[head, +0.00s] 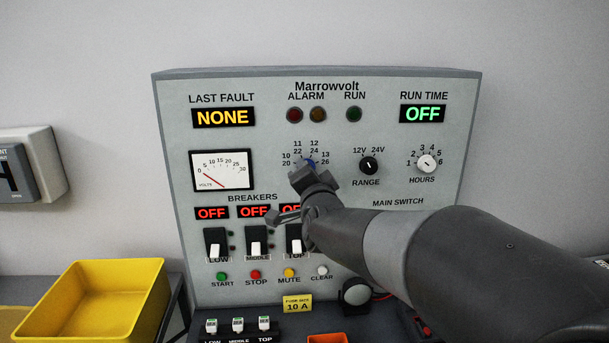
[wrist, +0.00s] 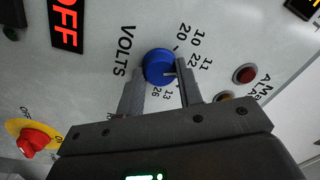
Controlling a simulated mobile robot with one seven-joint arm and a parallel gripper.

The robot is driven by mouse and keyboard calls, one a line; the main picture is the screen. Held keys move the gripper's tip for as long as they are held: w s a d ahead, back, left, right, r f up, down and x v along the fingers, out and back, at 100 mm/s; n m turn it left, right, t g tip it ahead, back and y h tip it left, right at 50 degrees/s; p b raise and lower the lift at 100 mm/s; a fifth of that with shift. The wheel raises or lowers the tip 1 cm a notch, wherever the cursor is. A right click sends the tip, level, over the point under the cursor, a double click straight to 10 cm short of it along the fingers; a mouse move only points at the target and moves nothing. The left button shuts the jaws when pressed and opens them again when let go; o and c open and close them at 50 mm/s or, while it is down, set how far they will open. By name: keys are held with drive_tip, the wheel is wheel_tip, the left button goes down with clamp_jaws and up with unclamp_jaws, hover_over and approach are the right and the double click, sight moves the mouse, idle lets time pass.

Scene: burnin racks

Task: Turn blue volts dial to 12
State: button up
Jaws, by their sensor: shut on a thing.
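The blue volts dial (wrist: 158,64) is on the panel, between my gripper's two fingers in the wrist view. In the head view only a sliver of the blue dial (head: 309,162) shows above my gripper (head: 312,176). My gripper is shut on the dial. A small pale mark shows on the dial's side near the right finger in the wrist view. The 10/20, 11/22 and 13/26 labels show there, but the 12/24 label is hidden by that finger. The dial's exact setting cannot be told.
The voltmeter (head: 222,170) is left of the dial, its needle low. The black range dial (head: 369,165) and white hours dial (head: 427,163) are to the right. Breaker switches (head: 256,243) sit below. A red main switch (wrist: 38,142) shows in the wrist view. A yellow bin (head: 105,300) stands left.

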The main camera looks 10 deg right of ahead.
drive_tip(key=m, duration=0.9)
drive_tip(key=shift+h, duration=0.3)
drive_tip(key=shift+m, duration=0.4)
drive_tip(key=o, duration=1)
drive_tip(key=s, duration=1.1)
drive_tip(key=shift+f, duration=0.35)
